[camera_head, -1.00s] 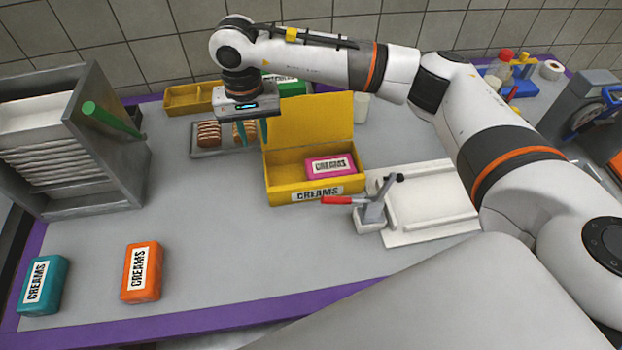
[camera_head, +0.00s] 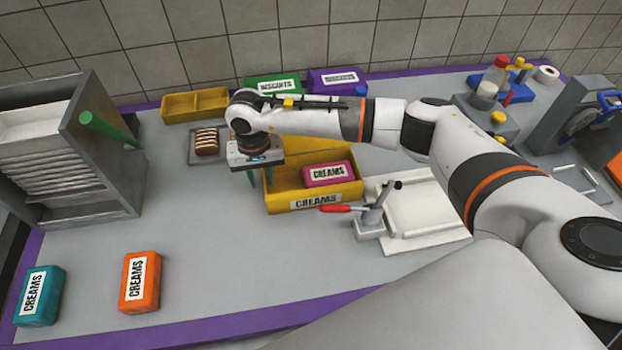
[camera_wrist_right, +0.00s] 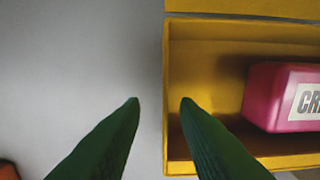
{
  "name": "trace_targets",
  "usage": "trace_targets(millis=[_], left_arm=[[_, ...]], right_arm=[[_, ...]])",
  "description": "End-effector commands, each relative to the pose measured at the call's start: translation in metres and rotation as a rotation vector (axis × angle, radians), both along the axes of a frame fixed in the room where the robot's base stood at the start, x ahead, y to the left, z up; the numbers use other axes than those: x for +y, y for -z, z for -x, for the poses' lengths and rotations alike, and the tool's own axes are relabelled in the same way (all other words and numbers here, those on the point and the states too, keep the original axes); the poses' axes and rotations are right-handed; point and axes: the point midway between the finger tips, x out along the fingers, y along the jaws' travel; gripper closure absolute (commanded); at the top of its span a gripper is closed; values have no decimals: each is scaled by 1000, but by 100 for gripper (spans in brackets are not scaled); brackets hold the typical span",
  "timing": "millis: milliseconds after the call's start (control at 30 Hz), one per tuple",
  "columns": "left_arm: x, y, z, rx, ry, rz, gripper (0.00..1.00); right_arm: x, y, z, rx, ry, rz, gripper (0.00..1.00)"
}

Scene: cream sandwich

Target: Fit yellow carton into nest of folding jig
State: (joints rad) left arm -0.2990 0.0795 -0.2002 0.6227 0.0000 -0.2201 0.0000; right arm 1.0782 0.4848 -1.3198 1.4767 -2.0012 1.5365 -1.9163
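The yellow carton (camera_head: 318,203), labelled CREAMS, stands on the table with its lid up and a pink CREAMS pack (camera_head: 329,173) inside. The white plate with rails (camera_head: 440,220) and a red-handled clamp (camera_head: 338,208), seemingly the folding jig, is just right of the carton. My right gripper (camera_head: 261,178) is above the carton's left end. In the right wrist view its green fingers (camera_wrist_right: 160,100) are apart and empty, one on each side of the carton's left wall (camera_wrist_right: 166,60). I cannot tell their height over it. My arm hides part of the lid. My left gripper is not in view.
An orange pack (camera_head: 140,282) and a teal pack (camera_head: 39,296) lie front left. A grey rack (camera_head: 125,185) stands left. Behind are a small tray with a striped biscuit (camera_head: 206,141), a yellow divided box (camera_head: 194,104), and green and purple boxes. The middle-left table is clear.

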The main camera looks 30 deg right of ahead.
Motion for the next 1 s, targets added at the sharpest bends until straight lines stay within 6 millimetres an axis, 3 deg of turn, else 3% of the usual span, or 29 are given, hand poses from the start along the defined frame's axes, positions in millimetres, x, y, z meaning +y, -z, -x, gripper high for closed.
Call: trace_targets(millis=[67,233,500,700,1000], left_arm=[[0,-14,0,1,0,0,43],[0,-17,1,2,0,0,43],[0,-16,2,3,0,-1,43],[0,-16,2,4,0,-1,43],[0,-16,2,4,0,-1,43]], right_arm=[[-3,9,3,7,1,1,72],[-3,30,2,2,0,0,72],[-3,35,1,0,0,1,72],[-4,35,1,0,0,1,100],[-4,34,1,0,0,1,100]])
